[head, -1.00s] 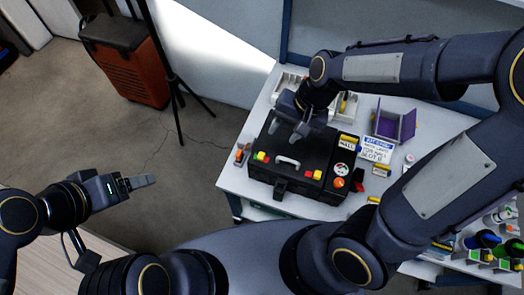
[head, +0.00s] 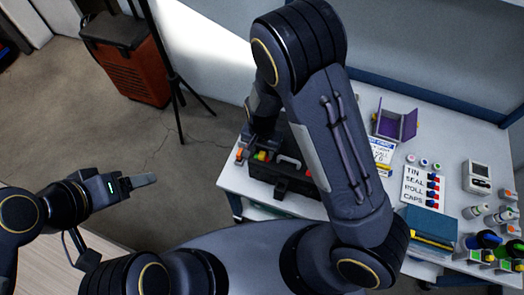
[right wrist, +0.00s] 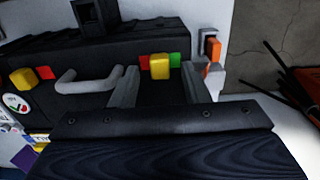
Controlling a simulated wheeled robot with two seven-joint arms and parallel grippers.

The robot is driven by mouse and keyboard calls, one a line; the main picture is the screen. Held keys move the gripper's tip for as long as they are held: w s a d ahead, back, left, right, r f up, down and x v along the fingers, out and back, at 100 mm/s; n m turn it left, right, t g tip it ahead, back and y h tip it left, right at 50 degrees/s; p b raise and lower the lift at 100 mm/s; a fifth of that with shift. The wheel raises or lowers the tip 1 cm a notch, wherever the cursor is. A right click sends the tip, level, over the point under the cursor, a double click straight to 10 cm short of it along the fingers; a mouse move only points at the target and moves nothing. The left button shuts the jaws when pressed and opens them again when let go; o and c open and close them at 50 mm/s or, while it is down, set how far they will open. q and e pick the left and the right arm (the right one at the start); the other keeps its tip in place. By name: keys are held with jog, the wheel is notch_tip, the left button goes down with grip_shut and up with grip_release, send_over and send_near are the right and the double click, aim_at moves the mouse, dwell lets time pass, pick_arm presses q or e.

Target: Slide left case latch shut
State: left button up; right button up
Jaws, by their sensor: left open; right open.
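The black case (head: 280,185) stands on the white table, partly hidden behind my right arm. Its left latch is a yellow slider (right wrist: 160,66), standing between a red mark and a green mark in the right wrist view; it also shows in the head view (head: 261,156). My right gripper (right wrist: 160,76) is open, with one finger on each side of this slider and a gap on both sides. Whether the fingers touch the case is unclear. The other yellow latch (right wrist: 22,78) has a red mark beside it. My left gripper (head: 148,181) is open and empty, away from the table.
A grey case handle (right wrist: 85,83) lies between the latches. An orange-and-grey item (right wrist: 212,50) stands close beside the case. A purple open box (head: 395,123), a label board (head: 421,187) and a blue book (head: 430,224) occupy the table's right part.

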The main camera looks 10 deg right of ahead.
jog(key=shift+f, duration=0.65)
grip_shut()
jog(key=shift+s+d, duration=0.35)
jog(key=shift+d, duration=0.3)
grip_release()
jog(key=shift+s, duration=0.1)
